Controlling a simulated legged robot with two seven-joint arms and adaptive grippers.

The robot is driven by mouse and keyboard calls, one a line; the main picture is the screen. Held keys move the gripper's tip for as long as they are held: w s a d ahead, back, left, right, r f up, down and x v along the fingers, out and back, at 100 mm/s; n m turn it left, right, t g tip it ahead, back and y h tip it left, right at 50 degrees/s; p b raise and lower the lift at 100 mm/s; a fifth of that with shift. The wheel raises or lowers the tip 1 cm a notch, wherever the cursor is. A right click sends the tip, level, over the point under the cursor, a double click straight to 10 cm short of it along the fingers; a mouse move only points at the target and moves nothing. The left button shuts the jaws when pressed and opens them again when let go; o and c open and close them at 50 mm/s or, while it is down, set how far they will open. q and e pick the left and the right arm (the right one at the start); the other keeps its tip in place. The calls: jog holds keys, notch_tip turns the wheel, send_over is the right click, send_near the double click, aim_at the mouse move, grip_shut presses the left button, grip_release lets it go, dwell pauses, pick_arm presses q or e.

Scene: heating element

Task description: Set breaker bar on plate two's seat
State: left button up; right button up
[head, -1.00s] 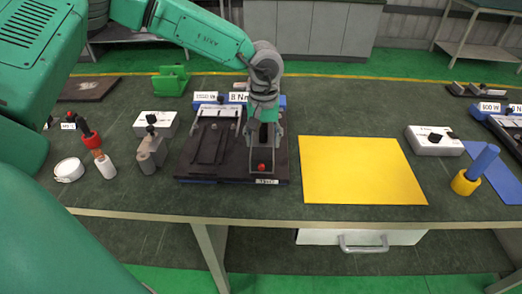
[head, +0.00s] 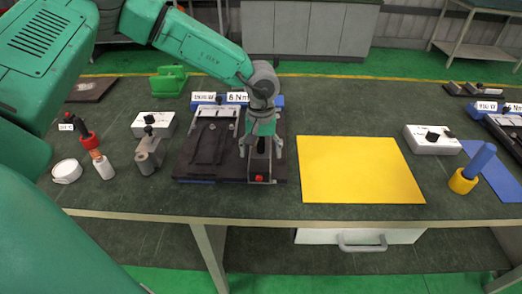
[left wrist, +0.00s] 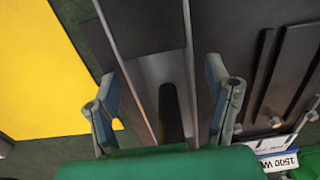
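My left gripper (head: 260,150) is over the right part of the dark middle plate (head: 190,170), fingers pointing down. In the left wrist view the gripper (left wrist: 165,105) has its two fingers spread, one on each side of a grey channel-shaped piece (left wrist: 150,68). A black rod (left wrist: 171,112) lies inside that channel between the fingers, and I see no finger closed on it. The channel's near end shows a red spot (head: 259,178) in the head view. I cannot tell for sure which piece is the breaker bar. My right gripper is not in view.
The plate's back carries labels reading 1500 W and 8 Nm (head: 238,98). A yellow mat (head: 360,170) lies to the right. A grey clamp-like piece (head: 149,155) and a white switch box (head: 153,124) stand to the left. A blue-handled tool (head: 480,162) stands far right.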

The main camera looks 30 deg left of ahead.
pick_arm(q)
notch_tip(320, 180, up, 12)
dwell(0.6)
dwell(0.4)
